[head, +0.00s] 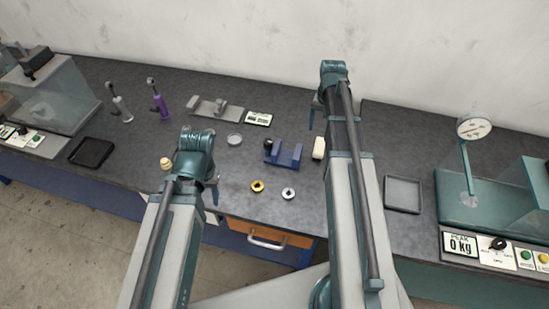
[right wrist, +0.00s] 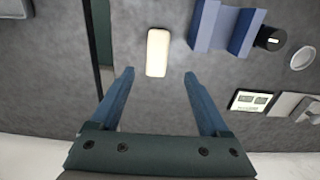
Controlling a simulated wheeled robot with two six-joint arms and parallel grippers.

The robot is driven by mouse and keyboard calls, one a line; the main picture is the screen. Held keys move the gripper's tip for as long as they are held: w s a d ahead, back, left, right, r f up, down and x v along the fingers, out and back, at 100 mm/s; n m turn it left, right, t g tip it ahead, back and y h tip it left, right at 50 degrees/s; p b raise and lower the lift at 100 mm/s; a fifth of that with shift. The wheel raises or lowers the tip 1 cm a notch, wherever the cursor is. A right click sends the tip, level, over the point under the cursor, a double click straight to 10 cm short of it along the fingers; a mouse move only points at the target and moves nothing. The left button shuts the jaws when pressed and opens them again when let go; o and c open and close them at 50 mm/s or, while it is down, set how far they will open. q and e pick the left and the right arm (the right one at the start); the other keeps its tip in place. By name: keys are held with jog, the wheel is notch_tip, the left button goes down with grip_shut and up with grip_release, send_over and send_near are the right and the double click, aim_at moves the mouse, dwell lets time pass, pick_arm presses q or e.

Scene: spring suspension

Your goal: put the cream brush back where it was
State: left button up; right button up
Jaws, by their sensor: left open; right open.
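The cream brush (head: 319,148), a small pale rounded block, lies on the dark worktop just right of a blue cradle-like block (head: 288,156). In the right wrist view the brush (right wrist: 158,50) lies beyond the fingertips, lined up with the gap between them. My right gripper (right wrist: 158,76) is open and empty. In the head view it is mostly hidden by its arm, with one finger (head: 312,118) showing behind the brush. My left gripper (head: 214,192) is partly hidden by its wrist, near the worktop's front edge, well left of the brush.
A yellow ring (head: 257,186) and a silver ring (head: 288,193) lie in front of the blue block. A small beige knob-like piece (head: 166,163) is beside my left wrist. A grey tray (head: 403,194) and a press with a dial (head: 474,129) stand right. A black tray (head: 91,152) lies left.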

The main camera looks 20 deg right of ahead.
jog(key=s+a+n, duration=0.5)
jog(key=s+a, duration=0.3)
jog(key=a, duration=0.7)
jog(key=s+a+n+h, duration=0.1)
jog(key=s+a+n, duration=0.4)
jog(key=a, duration=1)
jog(key=s, duration=0.3)
jog(key=shift+s, duration=0.25)
jog(key=shift+f+b, duration=0.85)
jog(key=shift+b, duration=0.05)
jog(key=shift+r, duration=0.15)
jog(key=shift+c, duration=0.2)
